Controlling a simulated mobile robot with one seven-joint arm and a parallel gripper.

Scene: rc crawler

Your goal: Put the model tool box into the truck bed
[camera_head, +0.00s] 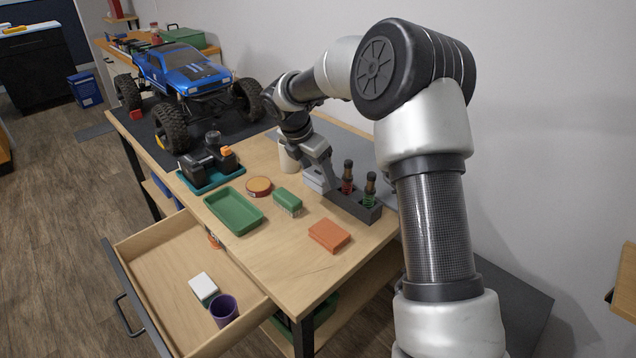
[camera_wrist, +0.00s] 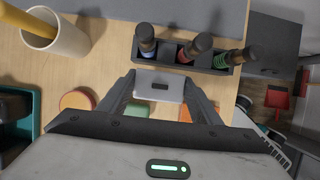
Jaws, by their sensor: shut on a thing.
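The model tool box, a small light grey box with a dark slot on top, shows between my fingers in the wrist view (camera_wrist: 160,84). In the head view its pale side (camera_head: 315,182) shows beside the bottle rack. My gripper (camera_head: 318,168) points down and is shut on the box; its fingers (camera_wrist: 160,80) press on both sides. I cannot tell whether the box touches the table. The blue truck (camera_head: 185,66) with big black tires stands on a dark mat at the far left of the table. Its bed is not clearly visible.
A dark rack (camera_head: 352,205) with bottles stands right next to my gripper; a white cup (camera_head: 289,156) is behind it. A green tray (camera_head: 233,210), green brush (camera_head: 287,201), orange block (camera_head: 329,235), round tin (camera_head: 259,186) and controller (camera_head: 208,158) lie nearby. A drawer (camera_head: 165,268) is open.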

